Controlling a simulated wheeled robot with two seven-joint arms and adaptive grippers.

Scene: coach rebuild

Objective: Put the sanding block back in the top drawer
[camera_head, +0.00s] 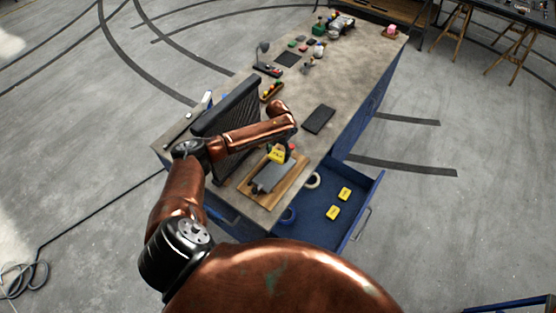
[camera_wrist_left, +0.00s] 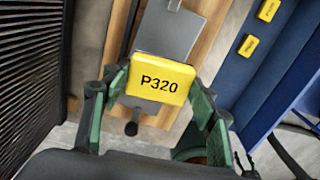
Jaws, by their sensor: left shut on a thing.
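The sanding block, a yellow block marked P320 (camera_wrist_left: 160,80), is between the green fingers of my left gripper (camera_wrist_left: 155,96) in the left wrist view. In the head view the yellow block (camera_head: 275,155) shows at my left gripper (camera_head: 283,151), over a wooden board with a grey plate (camera_head: 270,177). I cannot tell how high it is above the plate. The open blue drawer (camera_head: 352,223) is to the right of the board. Two yellow blocks lie in it, one upper (camera_head: 345,194) and one lower (camera_head: 333,212). My right gripper is not in view.
Rolls of tape (camera_head: 313,181) lie at the drawer's left side. A black ribbed panel (camera_head: 227,110) stands upright left of my arm on the workbench (camera_head: 343,84). A dark flat pad (camera_head: 319,119) lies behind. Small tools and parts cover the far end.

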